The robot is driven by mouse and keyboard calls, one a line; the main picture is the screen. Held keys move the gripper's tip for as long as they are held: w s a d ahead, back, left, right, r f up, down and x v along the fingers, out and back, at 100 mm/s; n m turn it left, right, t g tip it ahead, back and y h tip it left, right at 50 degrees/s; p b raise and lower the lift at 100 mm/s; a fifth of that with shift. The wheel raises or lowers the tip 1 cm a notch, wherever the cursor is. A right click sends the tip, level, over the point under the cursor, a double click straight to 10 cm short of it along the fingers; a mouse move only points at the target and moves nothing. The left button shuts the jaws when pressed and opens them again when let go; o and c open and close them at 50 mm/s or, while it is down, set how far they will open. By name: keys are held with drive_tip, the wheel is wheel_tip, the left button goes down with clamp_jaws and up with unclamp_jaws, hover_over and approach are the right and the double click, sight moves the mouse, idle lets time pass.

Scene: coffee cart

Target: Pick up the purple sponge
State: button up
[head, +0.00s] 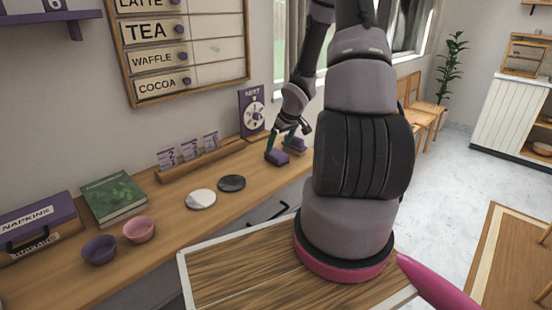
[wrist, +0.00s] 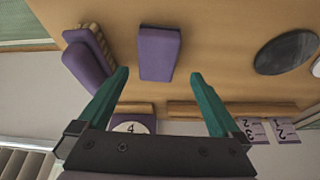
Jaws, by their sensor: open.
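The purple sponge (head: 277,157) lies on the wooden counter, towards its far right end. It also shows in the wrist view as a plain purple block (wrist: 160,52), with my fingertips to either side of its near end. My gripper (head: 288,133) points down just above it, with teal fingers spread and nothing held. In the wrist view my gripper (wrist: 159,73) is also wide open. I cannot tell the exact height left between fingertips and sponge.
A purple dial sign (head: 252,111) and a wooden card rack (head: 202,158) stand along the wall. A black disc (head: 232,183) and a white disc (head: 201,199) lie on the counter. Bowls, a green book (head: 113,198) and a napkin box (head: 38,227) are farther left.

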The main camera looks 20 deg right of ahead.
sight(278, 154)
drive_tip(key=x, duration=0.5)
drive_tip(key=shift+s+d+f, duration=0.1)
drive_tip(key=shift+d+f, duration=0.1)
drive_tip(key=shift+f, duration=0.2)
drive_tip(key=c, duration=1.4)
drive_tip(key=shift+r, duration=5.05)
drive_tip(key=shift+c, duration=0.2)
